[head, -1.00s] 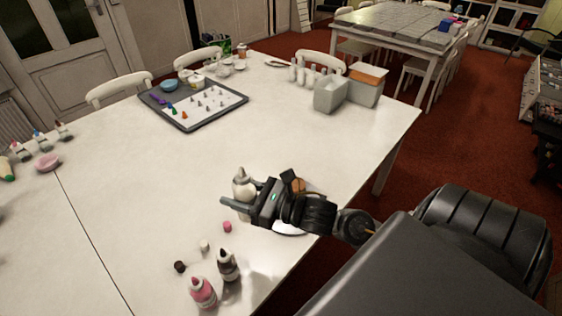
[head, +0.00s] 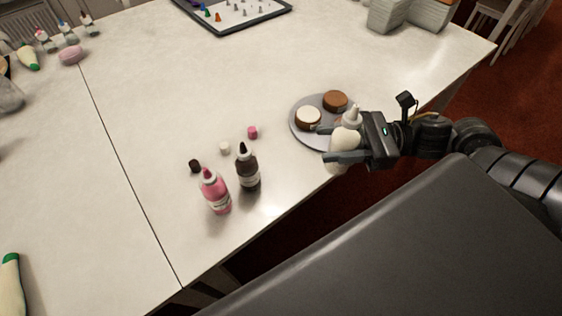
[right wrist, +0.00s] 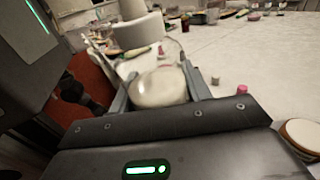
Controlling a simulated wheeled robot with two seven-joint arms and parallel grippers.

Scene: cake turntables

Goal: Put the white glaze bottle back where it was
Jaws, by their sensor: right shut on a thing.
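The white glaze bottle (head: 345,138) has a pale body and a pointed nozzle facing up. My right gripper (head: 338,143) is shut on its body, by the table's front edge. The bottle overlaps the front right of a grey round turntable (head: 305,139) in the head view; whether it touches the table I cannot tell. In the right wrist view the bottle (right wrist: 158,88) sits between the two fingers. A pink bottle (head: 214,192) and a dark brown bottle (head: 247,168) stand upright on the table, left of the gripper. My left gripper is not in view.
A white-topped cake (head: 308,118) and a brown-topped cake (head: 335,101) sit on the turntable. A pink cap (head: 252,132), a white cap (head: 225,149) and a dark cap (head: 194,166) lie near the bottles. The table's middle is clear.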

